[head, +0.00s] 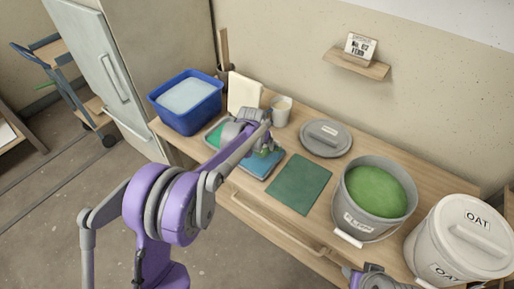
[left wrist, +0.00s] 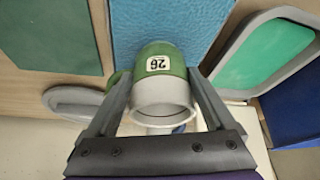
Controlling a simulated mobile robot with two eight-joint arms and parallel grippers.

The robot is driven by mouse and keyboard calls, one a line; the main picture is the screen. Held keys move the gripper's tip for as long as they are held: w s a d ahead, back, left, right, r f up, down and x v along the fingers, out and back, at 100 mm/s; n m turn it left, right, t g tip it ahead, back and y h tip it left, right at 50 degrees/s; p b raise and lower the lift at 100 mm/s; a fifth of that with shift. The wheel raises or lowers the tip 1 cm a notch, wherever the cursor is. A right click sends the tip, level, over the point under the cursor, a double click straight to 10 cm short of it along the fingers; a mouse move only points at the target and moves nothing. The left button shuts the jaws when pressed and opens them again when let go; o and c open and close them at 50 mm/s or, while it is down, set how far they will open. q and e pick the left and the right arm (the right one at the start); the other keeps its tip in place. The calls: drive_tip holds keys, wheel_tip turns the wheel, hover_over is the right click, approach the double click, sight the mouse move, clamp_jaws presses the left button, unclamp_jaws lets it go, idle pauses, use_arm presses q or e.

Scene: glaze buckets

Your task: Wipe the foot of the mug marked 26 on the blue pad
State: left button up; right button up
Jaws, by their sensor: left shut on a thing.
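The mug marked 26 (left wrist: 160,88) is green at the end with the label and pale grey at the end facing the wrist camera. My left gripper (head: 262,150) is shut on it, with one finger on each side in the left wrist view. The blue pad (left wrist: 185,22) lies beyond the mug there; the pad also shows in the head view (head: 258,168), right under the gripper. The mug is mostly hidden by my arm in the head view. I cannot tell whether its foot touches the pad. Only part of my right arm shows at the bottom edge, without fingertips.
A green mat (head: 298,185) lies right of the pad, and a grey tray (left wrist: 303,14) with green inside on its other side. A blue tub (head: 161,117), white cup (head: 281,114), grey lid (head: 338,146), bucket of green glaze (head: 347,210) and OAT bucket (head: 430,237) surround them.

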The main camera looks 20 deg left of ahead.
use_arm(q)
drive_tip(key=shift+w+d, duration=0.35)
drive_tip(key=shift+w, duration=0.5)
drive_tip(key=shift+s+a+b, duration=0.1)
drive_tip(key=shift+s+a, duration=0.3)
drive_tip(key=shift+s, duration=0.75)
drive_tip(key=shift+s+a+b, duration=0.1)
drive_tip(key=shift+s+a, duration=0.3)
drive_tip(key=shift+s, duration=0.7)
drive_tip(key=shift+s+a+b, duration=0.1)
drive_tip(key=shift+s+a, duration=0.3)
drive_tip(key=shift+s, duration=0.75)
drive_tip(key=shift+f, duration=0.1)
wheel_tip(320, 180, up, 7)
drive_tip(key=p, duration=0.4)
